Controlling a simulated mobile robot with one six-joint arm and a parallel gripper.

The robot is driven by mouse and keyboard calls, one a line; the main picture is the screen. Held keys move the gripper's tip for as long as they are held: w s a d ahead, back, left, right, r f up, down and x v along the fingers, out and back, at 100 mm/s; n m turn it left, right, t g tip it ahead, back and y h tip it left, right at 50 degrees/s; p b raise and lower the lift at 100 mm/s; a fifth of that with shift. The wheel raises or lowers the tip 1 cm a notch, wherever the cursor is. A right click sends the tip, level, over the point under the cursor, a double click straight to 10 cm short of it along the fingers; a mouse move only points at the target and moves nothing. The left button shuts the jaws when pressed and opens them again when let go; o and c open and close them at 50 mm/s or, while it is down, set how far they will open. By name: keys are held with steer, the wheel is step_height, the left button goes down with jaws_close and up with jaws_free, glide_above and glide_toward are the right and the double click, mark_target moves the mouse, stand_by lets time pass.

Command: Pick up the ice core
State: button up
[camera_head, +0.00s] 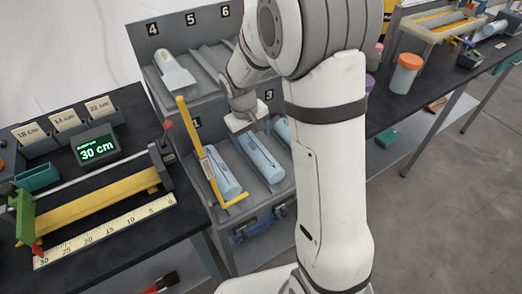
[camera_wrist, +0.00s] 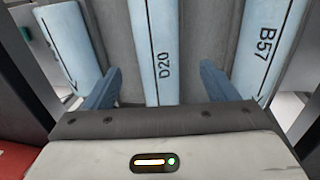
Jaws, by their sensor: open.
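Three pale blue ice cores lie in the lower slots of a grey rack (camera_head: 205,100): a left one (camera_head: 222,173), a middle one (camera_head: 261,158) and a right one (camera_head: 283,130) partly hidden by my arm. My gripper (camera_head: 245,127) is over the upper end of the middle core. In the wrist view my gripper (camera_wrist: 160,82) is open. Its blue fingers are on either side of a core marked D20 (camera_wrist: 164,40), with gaps to it.
A yellow bracket (camera_head: 196,150) stands along the left core. A whitish piece (camera_head: 173,72) lies in slot 4. On the left table are a measuring trough (camera_head: 100,205), a display reading 30 cm (camera_head: 97,148) and length cards (camera_head: 66,120). An orange-lidded jar (camera_head: 405,75) is at right.

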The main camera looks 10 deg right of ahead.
mark_target(255, 145)
steer(key=f, duration=0.2)
steer(key=d+f, duration=0.1)
steer(key=f, duration=0.2)
steer(key=shift+w+d+f, duration=0.15)
steer(key=shift+w+f, duration=0.1)
steer(key=shift+f, duration=0.1)
steer(key=shift+c, duration=0.5)
steer(key=c, duration=1.4)
steer(key=shift+r, duration=0.1)
